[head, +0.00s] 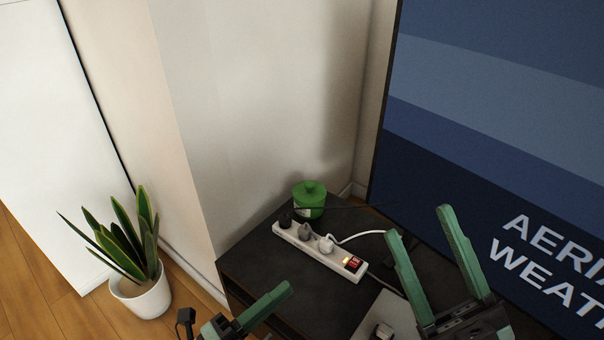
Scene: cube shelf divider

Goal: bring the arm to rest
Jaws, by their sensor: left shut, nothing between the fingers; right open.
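My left gripper (286,288) shows at the bottom, left of centre, in the head view. Its green fingers are together with nothing between them, near the front edge of the dark shelf top. The lower part of this arm is out of the frame. My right gripper (419,222) shows at the bottom right, in front of the large screen. Its two green fingers stand apart, point upward and hold nothing. Most of both arms lies outside the picture.
A dark shelf unit (262,262) bears a white power strip (318,248) with plugs and cables, and a green lidded jar (309,200). A large screen (480,110) stands at right. A potted plant (143,297) stands on the wooden floor at left, near the wall.

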